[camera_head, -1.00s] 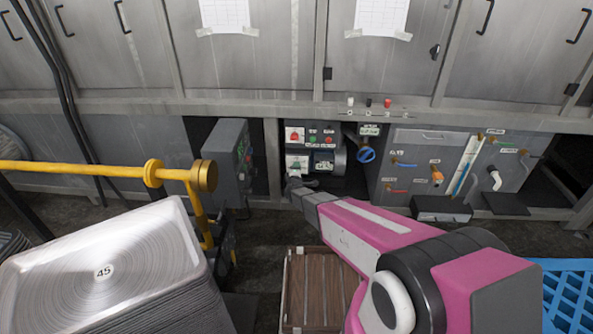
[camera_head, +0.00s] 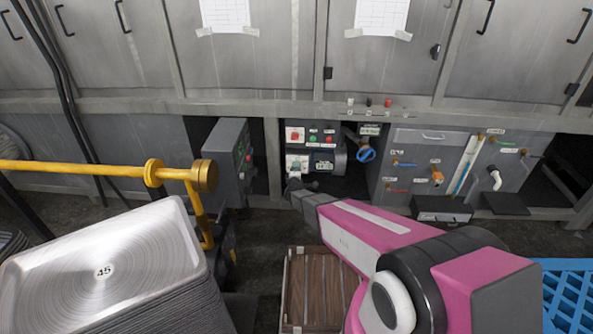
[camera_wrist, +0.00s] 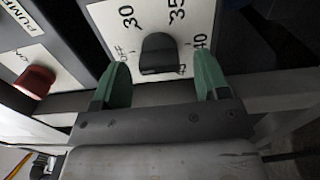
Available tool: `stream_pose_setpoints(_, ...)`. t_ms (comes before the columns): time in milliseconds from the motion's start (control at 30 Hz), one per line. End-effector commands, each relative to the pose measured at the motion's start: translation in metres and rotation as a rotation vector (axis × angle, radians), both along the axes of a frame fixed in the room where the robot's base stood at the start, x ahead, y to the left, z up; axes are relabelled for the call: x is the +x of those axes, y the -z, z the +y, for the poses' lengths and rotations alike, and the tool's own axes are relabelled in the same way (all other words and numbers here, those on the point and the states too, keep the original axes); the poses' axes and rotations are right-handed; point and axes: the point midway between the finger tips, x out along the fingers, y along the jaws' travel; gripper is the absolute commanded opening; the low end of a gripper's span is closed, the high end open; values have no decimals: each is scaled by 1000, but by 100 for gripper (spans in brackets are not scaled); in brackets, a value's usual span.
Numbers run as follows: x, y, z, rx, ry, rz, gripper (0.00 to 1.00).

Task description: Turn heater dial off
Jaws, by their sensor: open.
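The heater dial (camera_wrist: 160,54) is a black knob on a white plate (camera_wrist: 196,18) marked OFF, 30, 35 and 40 in the wrist view. I cannot tell which mark it points at. My gripper (camera_wrist: 162,66) is open, its green fingers on either side of the knob, with gaps showing on both sides. In the head view my gripper (camera_head: 296,180) is at the lower left of the control panel (camera_head: 313,148), and the dial is too small and covered to make out.
A red switch (camera_wrist: 36,80) under a PUMP label is left of the dial in the wrist view. A blue valve wheel (camera_head: 366,154) is right of the panel. A yellow pipe (camera_head: 90,170) and stacked metal trays (camera_head: 105,260) are at the left. A wooden crate (camera_head: 318,290) lies below my arm.

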Motion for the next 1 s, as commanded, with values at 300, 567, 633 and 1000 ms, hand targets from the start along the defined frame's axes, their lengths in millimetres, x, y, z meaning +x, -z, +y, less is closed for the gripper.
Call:
stream_pose_setpoints(300,-59,-2,1,0,-2,2,68)
stream_pose_setpoints(567,-93,0,3,-1,-2,1,68)
stream_pose_setpoints(633,-95,0,4,-1,-1,1,68)
stream_pose_setpoints(1000,-95,0,4,-1,-1,1,68)
